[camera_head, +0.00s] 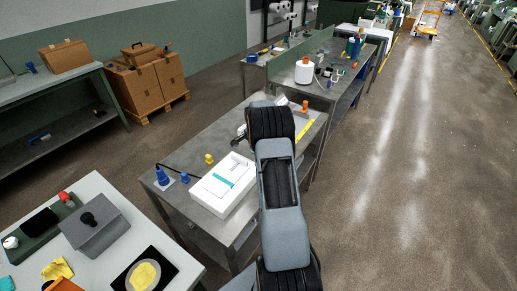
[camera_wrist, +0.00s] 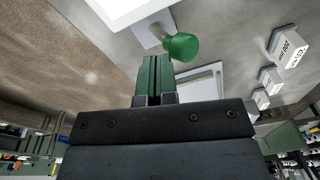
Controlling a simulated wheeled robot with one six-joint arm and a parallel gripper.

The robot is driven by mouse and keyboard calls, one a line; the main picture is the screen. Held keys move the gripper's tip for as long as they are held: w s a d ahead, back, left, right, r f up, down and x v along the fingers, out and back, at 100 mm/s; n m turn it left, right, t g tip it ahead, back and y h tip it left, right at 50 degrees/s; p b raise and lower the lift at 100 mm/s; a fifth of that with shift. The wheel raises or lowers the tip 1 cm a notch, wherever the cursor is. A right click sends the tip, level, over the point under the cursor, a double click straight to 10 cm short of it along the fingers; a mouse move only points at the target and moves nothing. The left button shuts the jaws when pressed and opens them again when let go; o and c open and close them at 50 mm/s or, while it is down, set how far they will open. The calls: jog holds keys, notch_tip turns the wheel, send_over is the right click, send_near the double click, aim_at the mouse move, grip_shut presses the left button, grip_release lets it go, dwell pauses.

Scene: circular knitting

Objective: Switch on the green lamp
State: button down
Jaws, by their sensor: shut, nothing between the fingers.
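The green lamp (camera_wrist: 181,46) shows in the wrist view as a rounded green head on a pale grey base. It is just beyond and to the right of my fingertips. My gripper (camera_wrist: 157,60) is shut and empty, its two dark green fingers side by side. The fingertips look very close to the lamp, but I cannot tell whether they touch it. I cannot tell whether the lamp is lit. In the head view my arm covers this part of the bench, and I cannot make out the green lamp there.
White blocks (camera_wrist: 288,45) with printed labels stand at the right in the wrist view. In the head view, a white box (camera_head: 222,186) with a teal strip, a blue cone (camera_head: 161,175) and a yellow piece (camera_head: 209,158) stand on the metal bench (camera_head: 190,148). The right aisle is clear.

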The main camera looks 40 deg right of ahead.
jog(key=shift+r, duration=0.15)
jog(key=shift+r+p, duration=0.3)
jog(key=shift+r, duration=0.35)
notch_tip(320, 180, up, 12)
jog(key=a+b, duration=0.1)
jog(key=a, duration=0.1)
jog(key=shift+w, duration=0.2)
jog(key=shift+a+f, duration=0.1)
dwell(0.7)
